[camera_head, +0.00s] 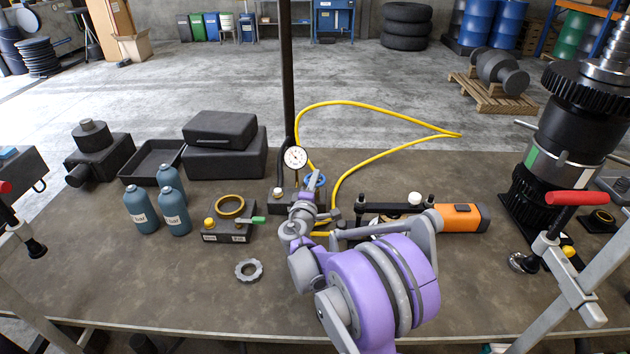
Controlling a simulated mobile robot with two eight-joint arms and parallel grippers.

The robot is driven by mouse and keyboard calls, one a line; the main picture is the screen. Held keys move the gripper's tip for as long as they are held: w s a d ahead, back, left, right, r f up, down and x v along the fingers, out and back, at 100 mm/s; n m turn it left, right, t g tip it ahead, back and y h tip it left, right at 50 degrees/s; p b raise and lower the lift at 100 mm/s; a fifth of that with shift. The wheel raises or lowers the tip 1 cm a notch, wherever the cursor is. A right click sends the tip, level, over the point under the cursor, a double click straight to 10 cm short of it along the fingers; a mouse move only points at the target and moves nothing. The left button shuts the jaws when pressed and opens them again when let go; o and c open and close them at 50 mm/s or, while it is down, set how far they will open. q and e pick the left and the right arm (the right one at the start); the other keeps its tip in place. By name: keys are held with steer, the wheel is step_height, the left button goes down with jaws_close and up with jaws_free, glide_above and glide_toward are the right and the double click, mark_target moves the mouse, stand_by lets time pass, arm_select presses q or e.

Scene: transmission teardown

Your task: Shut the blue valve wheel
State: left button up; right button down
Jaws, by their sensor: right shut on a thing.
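The blue valve wheel (321,181) sits on a dark block (284,200) with a round white dial gauge (295,158), near the middle of the table. My right gripper (314,180), on a purple and grey arm, is at the wheel and shut on it. The gripper hides much of the wheel, so only part of its blue rim shows. My left gripper is not in view.
A dark post (287,80) rises behind the gauge. A yellow hose (390,107) loops behind. An orange-ended tool (460,217) lies right, a small block with a gold ring (230,207) left. The table (150,275) is bare at front left.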

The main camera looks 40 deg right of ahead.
steer(key=shift+w, duration=0.1)
steer(key=m+g+h, duration=0.2)
steer(key=g, duration=0.1)
steer(key=shift+m+g+h, duration=0.7)
steer(key=shift+m+g, duration=0.6)
steer(key=shift+g, duration=0.4)
steer(key=c, duration=1.1)
jaws_free()
steer(key=shift+c, duration=0.2)
steer(key=b+v, duration=0.1)
steer(key=v, duration=1)
steer(key=shift+b, duration=0.35)
